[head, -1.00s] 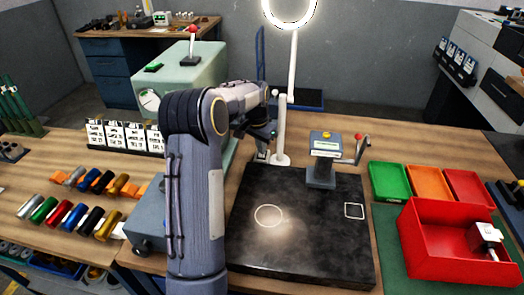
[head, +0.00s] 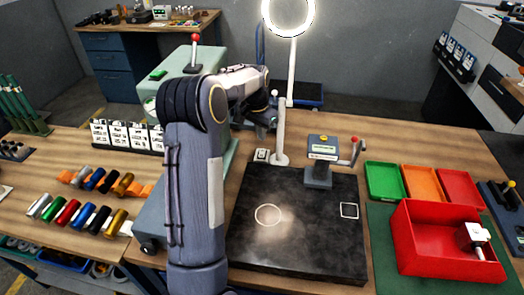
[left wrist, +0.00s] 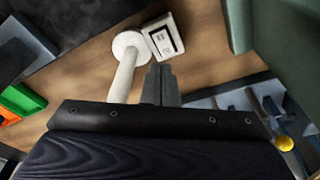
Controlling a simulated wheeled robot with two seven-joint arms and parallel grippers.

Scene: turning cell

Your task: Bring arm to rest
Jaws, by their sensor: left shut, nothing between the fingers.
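My left arm comes in from the front and bends toward the back at the lamp post. My left gripper (head: 271,112) is above the workbench, just left of the white lamp post (head: 281,140) in the head view, partly hidden by my own wrist. In the left wrist view the fingers of my left gripper (left wrist: 160,84) are together with nothing between them. Beyond them are the lamp foot (left wrist: 129,45) and a small white device (left wrist: 165,36) on the wood. My right gripper is not in view.
A black plate (head: 300,240) lies in front of the lamp, with a grey lever device (head: 320,160) at its back edge. A red bin (head: 440,262) and green, orange and red trays stand right. Coloured cylinders (head: 75,217) lie left. A green machine (head: 190,72) stands behind my arm.

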